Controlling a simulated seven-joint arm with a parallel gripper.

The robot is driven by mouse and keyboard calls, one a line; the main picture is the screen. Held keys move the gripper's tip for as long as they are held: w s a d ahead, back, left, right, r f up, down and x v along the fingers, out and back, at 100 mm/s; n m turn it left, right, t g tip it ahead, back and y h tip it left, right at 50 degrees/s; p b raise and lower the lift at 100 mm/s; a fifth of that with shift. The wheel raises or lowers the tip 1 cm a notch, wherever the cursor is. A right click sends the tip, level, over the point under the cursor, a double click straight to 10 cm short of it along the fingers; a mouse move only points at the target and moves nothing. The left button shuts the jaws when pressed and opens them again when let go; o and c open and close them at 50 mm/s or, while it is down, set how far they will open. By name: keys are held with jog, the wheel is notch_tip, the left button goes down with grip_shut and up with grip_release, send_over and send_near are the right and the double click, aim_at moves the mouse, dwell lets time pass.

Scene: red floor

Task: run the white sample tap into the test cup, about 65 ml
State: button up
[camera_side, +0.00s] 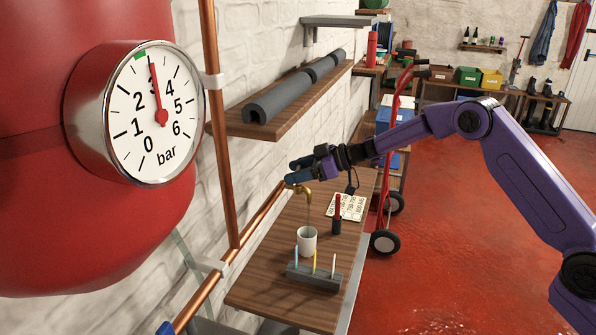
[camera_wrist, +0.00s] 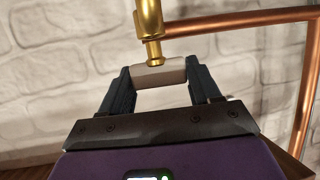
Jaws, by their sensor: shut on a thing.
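The brass tap (camera_side: 306,191) comes off the copper pipe at the wall, with its spout bent down. In the wrist view its brass stem (camera_wrist: 151,25) leads to a pale white handle (camera_wrist: 160,74). My gripper (camera_wrist: 160,84) has its two dark fingers on either end of this handle and is shut on it. In the side view my gripper (camera_side: 294,173) is just above the tap and its fingers hide the handle. The white test cup (camera_side: 307,243) stands upright on the wooden bench below the spout.
On the bench (camera_side: 260,289) a grey rack (camera_side: 313,278) with several thin sticks stands in front of the cup. A dark red-topped pen-like item (camera_side: 337,215) and a printed card (camera_side: 346,207) are beyond it. A pressure gauge (camera_side: 135,115) and copper pipe (camera_side: 222,170) are at left.

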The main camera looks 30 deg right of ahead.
jog(key=shift+r+n+g+y, duration=0.1)
jog(key=shift+n+g+y, duration=0.6)
jog(key=shift+n+g, duration=0.75)
jog(key=o, duration=1)
jog(key=shift+c, duration=0.2)
jog(key=v, duration=1.7)
jog(key=shift+d, duration=0.2)
